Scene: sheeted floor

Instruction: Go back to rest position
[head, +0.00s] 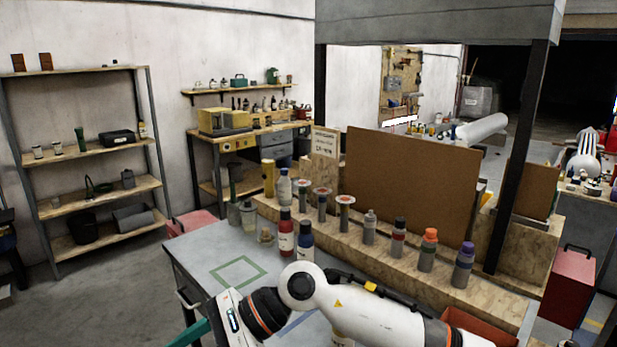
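My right arm (365,315) comes in from the lower right and bends over the grey worktable (205,255). Its dark wrist with an orange ring and a white end part (230,322) point to the lower left. A teal bar (190,334) shows beside that end at the bottom edge; I cannot tell what it belongs to. The fingertips are not visible, so whether the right gripper is open or shut is hidden. My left gripper is not in view. A red bottle (285,238) and a dark blue bottle (305,245) stand upright on the table behind the arm.
A green square outline (238,271) on the table is empty. A wooden ledge (400,260) behind carries several bottles and a brown board (410,185). A dark post (518,155) rises at right. Shelves (85,155) stand at left, with open floor before them.

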